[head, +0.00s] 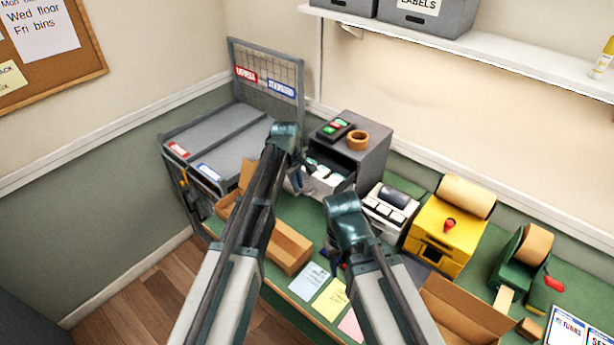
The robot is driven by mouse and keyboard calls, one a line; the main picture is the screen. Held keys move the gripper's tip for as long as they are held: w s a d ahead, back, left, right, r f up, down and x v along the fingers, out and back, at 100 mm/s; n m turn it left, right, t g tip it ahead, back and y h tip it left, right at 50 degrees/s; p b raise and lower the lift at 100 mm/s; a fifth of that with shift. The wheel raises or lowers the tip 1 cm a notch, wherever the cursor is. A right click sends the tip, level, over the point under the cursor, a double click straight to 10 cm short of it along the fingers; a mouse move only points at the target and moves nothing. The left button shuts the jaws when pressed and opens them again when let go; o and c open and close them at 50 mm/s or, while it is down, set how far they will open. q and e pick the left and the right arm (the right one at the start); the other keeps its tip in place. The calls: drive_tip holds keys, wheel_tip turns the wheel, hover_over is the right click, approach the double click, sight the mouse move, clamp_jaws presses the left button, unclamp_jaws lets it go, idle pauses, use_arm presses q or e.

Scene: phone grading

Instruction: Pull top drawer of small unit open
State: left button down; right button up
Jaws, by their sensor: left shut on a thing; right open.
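The small grey drawer unit (371,163) stands on the green bench against the back wall. Its top drawer (330,182) sticks out of the front, and pale and green items show inside it. My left gripper (296,184) is at the drawer's front edge and shut, apparently on the drawer's handle. My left wrist hides part of the contact and the handle itself. My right gripper (338,266) is open, low over the bench in front of the unit, and apart from it. Its fingers are partly hidden by its own wrist.
A tape roll (357,140) and a dark device (335,129) lie on the unit. Cardboard boxes (290,247) and coloured notes (329,299) lie in front. A two-lidded grey bin (215,135) stands left.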

use_arm(q)
drive_tip(key=shift+s+a, duration=0.5)
drive_tip(key=shift+s, duration=0.2)
drive_tip(key=c, duration=0.9)
unclamp_jaws()
drive_tip(key=shift+r, duration=0.1)
drive_tip(key=r+p, duration=0.4)
drive_tip(key=s+a+r+p, duration=0.1)
drive_tip(key=r+p, duration=0.4)
drive_tip(key=s+r+p, duration=0.1)
drive_tip(key=r+p, duration=0.3)
drive_tip(key=shift+a+r+p, duration=0.2)
drive_tip(key=shift+a+p, duration=0.05)
drive_tip(key=shift+p, duration=0.05)
